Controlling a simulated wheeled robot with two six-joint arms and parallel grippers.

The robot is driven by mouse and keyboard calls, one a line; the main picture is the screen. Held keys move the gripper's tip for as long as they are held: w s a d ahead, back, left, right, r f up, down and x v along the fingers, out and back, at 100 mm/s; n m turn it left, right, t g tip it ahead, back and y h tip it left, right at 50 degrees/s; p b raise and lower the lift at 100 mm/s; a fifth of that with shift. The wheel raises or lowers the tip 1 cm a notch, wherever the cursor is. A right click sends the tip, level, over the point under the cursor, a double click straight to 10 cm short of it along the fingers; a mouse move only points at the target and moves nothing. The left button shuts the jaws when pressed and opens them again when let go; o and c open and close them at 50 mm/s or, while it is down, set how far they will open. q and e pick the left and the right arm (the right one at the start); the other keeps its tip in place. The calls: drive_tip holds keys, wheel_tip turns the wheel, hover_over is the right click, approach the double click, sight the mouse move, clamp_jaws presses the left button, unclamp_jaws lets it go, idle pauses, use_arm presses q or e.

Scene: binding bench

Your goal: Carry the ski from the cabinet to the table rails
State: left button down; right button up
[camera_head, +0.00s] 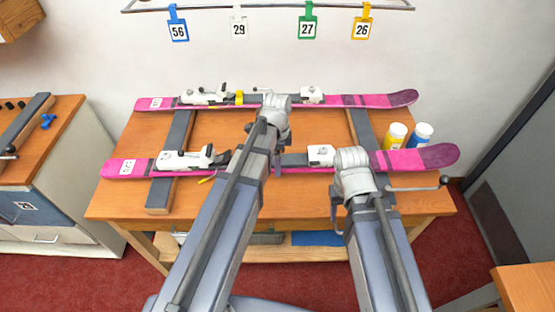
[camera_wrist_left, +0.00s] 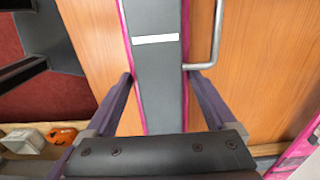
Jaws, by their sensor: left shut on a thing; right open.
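Two pink skis with white bindings lie across the table. The near ski (camera_head: 410,160) crosses above the left rail (camera_head: 161,190); the far ski (camera_head: 350,101) lies parallel behind it. The right rail (camera_head: 361,130) is partly hidden by my right arm. My left gripper (camera_wrist_left: 159,84) is shut on the near ski, one finger on each side of its dark middle plate (camera_wrist_left: 158,65). In the head view its fingertips are largely hidden behind my arm. My right gripper (camera_head: 352,203) is open at the near ski, right of the left one; whether it touches is unclear.
A yellow-labelled bottle (camera_head: 393,137) and a blue one (camera_head: 418,136) stand near the right end of the skis. A cabinet (camera_head: 50,180) with another dark rail on top stands left. Numbered tags hang from a wall rack (camera_head: 270,8). A grey panel (camera_head: 520,180) stands right.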

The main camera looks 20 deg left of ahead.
use_arm(q)
drive_tip(key=shift+f+b, duration=0.35)
drive_tip(key=shift+f, duration=0.05)
unclamp_jaws()
drive_tip(key=shift+r, duration=0.1)
wheel_tip(320, 180, up, 13)
drive_tip(key=p, duration=1.3)
drive_tip(key=s+d+n+y, duration=0.1)
drive_tip(key=s+d+n, duration=0.9)
drive_tip(key=s, duration=0.4)
drive_tip(key=shift+s+d+n, duration=0.2)
drive_tip(key=shift+d+n, duration=0.05)
drive_tip(key=shift+n, duration=0.25)
